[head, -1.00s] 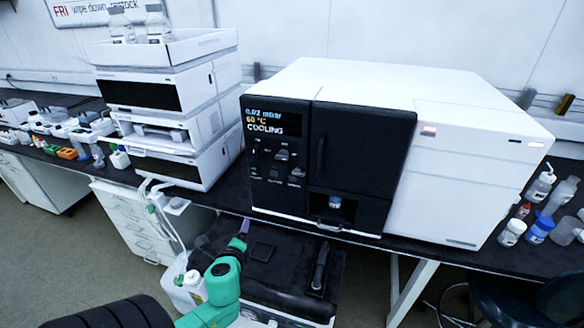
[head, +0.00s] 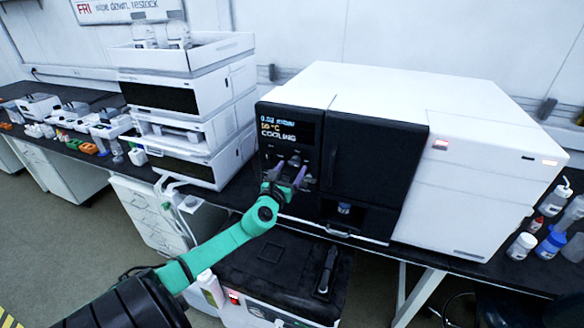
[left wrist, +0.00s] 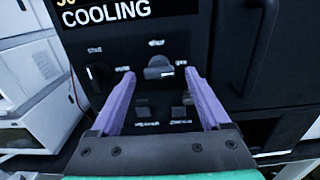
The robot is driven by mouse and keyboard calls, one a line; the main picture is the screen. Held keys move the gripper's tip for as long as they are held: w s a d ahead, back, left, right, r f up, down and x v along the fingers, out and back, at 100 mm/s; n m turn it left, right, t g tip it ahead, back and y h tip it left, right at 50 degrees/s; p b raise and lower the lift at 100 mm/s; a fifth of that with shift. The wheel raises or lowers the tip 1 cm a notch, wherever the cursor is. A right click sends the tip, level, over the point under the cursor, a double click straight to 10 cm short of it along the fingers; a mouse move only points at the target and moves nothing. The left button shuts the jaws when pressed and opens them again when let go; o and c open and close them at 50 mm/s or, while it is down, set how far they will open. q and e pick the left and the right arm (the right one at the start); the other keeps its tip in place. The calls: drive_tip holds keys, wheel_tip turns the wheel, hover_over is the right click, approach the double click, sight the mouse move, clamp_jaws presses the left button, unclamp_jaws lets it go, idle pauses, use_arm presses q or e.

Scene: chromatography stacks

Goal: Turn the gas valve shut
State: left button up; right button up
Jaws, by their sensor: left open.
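The black control panel (head: 290,150) of the large white instrument carries several small knobs and a display reading COOLING. In the left wrist view, a wide grey knob (left wrist: 158,68) sits between and just beyond the fingertips. A dark knob (left wrist: 97,76) is left of the left finger, and small switches (left wrist: 183,111) sit lower down. The labels are too blurred to tell which is the gas valve. My left gripper (head: 285,172), with purple fingers, is open in front of the panel; it also shows in the left wrist view (left wrist: 160,79). Contact with the knob cannot be told.
A black door with a vertical handle (head: 333,165) is right of the panel. Stacked white modules (head: 190,110) stand to the left. Bottles (head: 523,245) stand at the right bench end. A black-topped unit (head: 270,270) is below the bench.

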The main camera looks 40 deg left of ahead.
use_arm(q)
drive_tip(key=shift+w+a, duration=0.25)
drive_tip(key=shift+w, duration=0.25)
clamp_jaws()
drive_tip(key=shift+f, duration=0.1)
drive_tip(key=n+b, duration=0.4)
drive_tip(key=n, duration=1.4)
drive_tip(key=shift+b, duration=0.4)
